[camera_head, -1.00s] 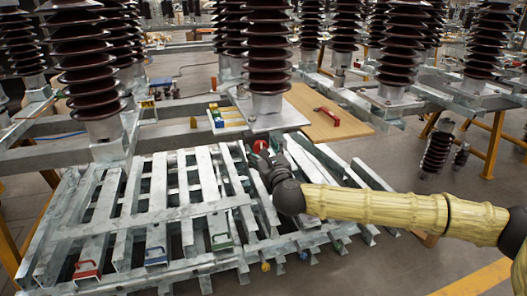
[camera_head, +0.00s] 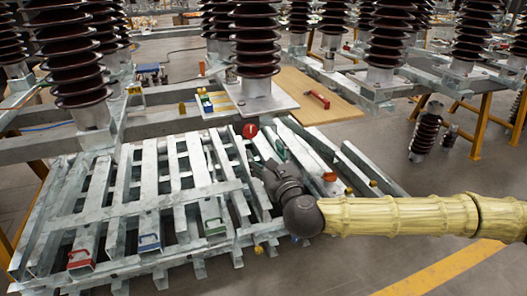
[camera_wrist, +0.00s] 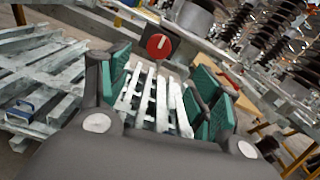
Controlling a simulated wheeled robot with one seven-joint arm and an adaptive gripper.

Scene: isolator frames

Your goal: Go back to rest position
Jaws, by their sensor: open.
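My gripper (camera_head: 262,170) is at the end of my yellow-sleeved arm, reaching in from the right over the stacked metal frames. In the wrist view my gripper (camera_wrist: 162,95) is open, its green-padded fingers apart with nothing between them. A round red knob (camera_head: 250,131) stands beyond the fingertips, at the far edge of the frames. In the wrist view the red knob (camera_wrist: 159,46) shows a white mark and sits on a dark plate, apart from the fingers.
Galvanized frames (camera_head: 120,212) lie stacked below, with red (camera_head: 82,260), blue (camera_head: 150,243) and green (camera_head: 214,227) handles. Brown ribbed insulators (camera_head: 255,45) stand behind. A wooden board (camera_head: 330,108) carries a red handle (camera_head: 317,98). Open floor (camera_head: 350,262) lies at the front right.

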